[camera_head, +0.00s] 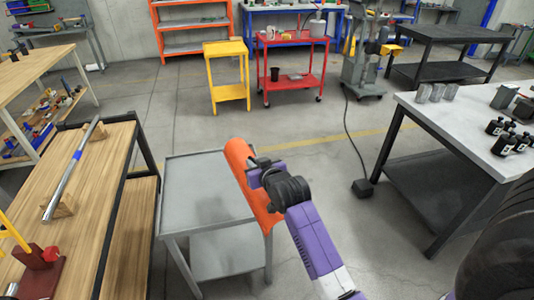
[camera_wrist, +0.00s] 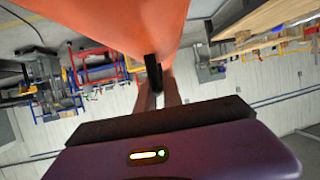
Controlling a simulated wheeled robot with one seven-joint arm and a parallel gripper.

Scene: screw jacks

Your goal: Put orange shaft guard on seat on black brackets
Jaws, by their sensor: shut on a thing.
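The orange shaft guard (camera_head: 236,158) is a long curved shell, held tilted above the right side of a small grey table. It also fills the top of the wrist view (camera_wrist: 110,20), upside down and close. My gripper (camera_head: 256,177) is shut on the guard at its right edge; in the wrist view a dark finger (camera_wrist: 153,75) presses against the guard. I cannot make out a seat on black brackets in these views.
The grey table (camera_head: 185,205) stands below. The wooden bench (camera_head: 110,185) at left bears a silver shaft (camera_head: 70,177) with a blue band on wooden blocks (camera_head: 62,206), and a dark red stand (camera_head: 40,272). A white-topped bench (camera_head: 440,112) is at right. Floor between is mostly clear.

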